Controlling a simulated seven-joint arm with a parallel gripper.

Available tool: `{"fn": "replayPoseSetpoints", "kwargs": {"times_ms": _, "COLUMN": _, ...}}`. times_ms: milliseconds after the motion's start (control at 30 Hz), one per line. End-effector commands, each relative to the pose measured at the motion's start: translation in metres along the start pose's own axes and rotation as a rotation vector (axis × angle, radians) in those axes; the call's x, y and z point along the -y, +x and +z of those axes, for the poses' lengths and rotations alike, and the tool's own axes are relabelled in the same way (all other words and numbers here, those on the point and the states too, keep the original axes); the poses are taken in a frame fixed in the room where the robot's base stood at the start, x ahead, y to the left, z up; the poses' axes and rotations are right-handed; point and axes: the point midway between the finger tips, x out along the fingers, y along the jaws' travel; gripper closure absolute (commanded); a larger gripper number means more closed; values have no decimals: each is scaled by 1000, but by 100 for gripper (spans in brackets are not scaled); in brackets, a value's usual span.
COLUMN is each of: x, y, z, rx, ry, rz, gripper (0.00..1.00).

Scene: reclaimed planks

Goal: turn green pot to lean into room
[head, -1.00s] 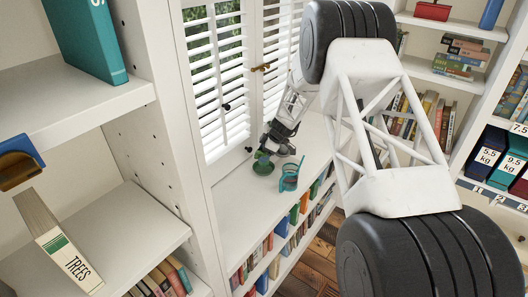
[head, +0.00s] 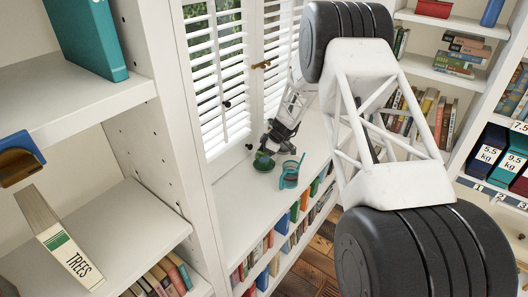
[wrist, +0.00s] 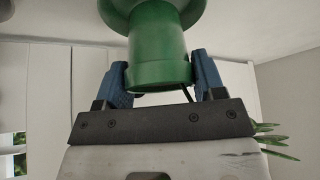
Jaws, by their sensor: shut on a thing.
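The green pot (head: 264,162) stands on the white sill shelf (head: 233,210) below the shuttered window. In the wrist view the green pot (wrist: 157,50) fills the top middle, with a wide flange above a narrower round body. My gripper (wrist: 160,82) has its blue fingers on both sides of the pot's body, shut on it. In the head view my gripper (head: 268,152) reaches down to the pot from above right. Green pointed leaves (wrist: 278,142) show at the right edge of the wrist view; most of the plant is hidden.
A teal mug-like item (head: 290,176) stands right of the pot, with a stick in it. White shutters (head: 215,80) rise behind. Books (head: 270,255) fill the shelves below the sill. The sill is clear toward the near left.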

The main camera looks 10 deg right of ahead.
Motion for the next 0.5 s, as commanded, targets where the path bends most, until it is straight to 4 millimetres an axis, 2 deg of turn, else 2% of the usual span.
{"fn": "replayPoseSetpoints", "kwargs": {"times_ms": 500, "x": 0, "y": 13, "z": 8, "rx": 0, "ry": -1, "rz": 1, "gripper": 75}}
